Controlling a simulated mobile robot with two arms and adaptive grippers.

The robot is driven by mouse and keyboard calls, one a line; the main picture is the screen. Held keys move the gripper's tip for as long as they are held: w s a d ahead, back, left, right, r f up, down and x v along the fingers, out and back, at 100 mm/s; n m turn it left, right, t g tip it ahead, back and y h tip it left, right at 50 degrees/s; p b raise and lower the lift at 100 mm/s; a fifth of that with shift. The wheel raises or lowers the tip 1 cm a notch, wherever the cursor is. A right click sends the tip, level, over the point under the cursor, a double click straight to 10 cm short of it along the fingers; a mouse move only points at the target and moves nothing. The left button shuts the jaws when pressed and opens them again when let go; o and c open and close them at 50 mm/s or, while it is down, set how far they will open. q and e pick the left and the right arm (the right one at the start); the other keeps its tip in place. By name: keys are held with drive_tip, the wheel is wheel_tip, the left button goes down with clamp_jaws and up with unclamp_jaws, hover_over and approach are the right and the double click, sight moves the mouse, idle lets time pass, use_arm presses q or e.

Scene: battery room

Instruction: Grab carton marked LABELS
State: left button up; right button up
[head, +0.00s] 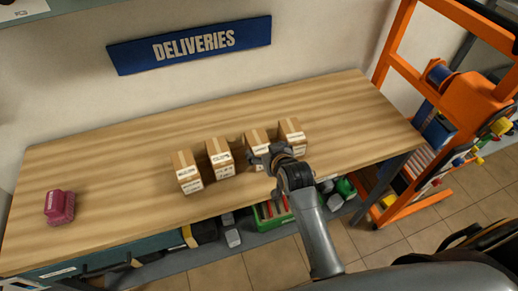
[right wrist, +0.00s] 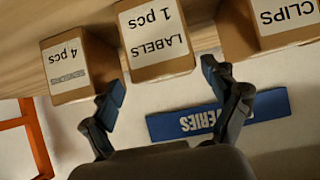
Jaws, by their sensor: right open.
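Several small brown cartons stand in a row on the wooden bench. The carton marked LABELS (right wrist: 155,40) is the middle one in the right wrist view, its white label upside down there, reading "1 pcs". In the head view it is the third carton from the left (head: 256,135), partly hidden by my right gripper (head: 268,160). The right gripper (right wrist: 162,80) is open and empty, its fingers spread toward either side of the LABELS carton. I cannot tell whether they touch it. My left gripper is not in view.
A CLIPS carton (right wrist: 284,20) and a "4 pcs" carton (right wrist: 75,65) flank it closely. A farther carton (head: 187,172) and a pink object (head: 60,207) stand left on the bench (head: 120,160). A DELIVERIES sign (head: 190,45) hangs behind; an orange rack (head: 460,100) stands right.

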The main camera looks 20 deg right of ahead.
sight(259, 146)
drive_tip(key=x, duration=0.2)
drive_tip(key=p+x, duration=0.1)
drive_tip(key=x, duration=0.1)
drive_tip(key=shift+a, duration=0.4)
drive_tip(key=shift+w+f, duration=0.3)
drive_tip(key=shift+w, duration=0.15)
drive_tip(key=c, duration=1.4)
drive_tip(key=shift+r, duration=0.1)
drive_tip(key=shift+c, duration=0.2)
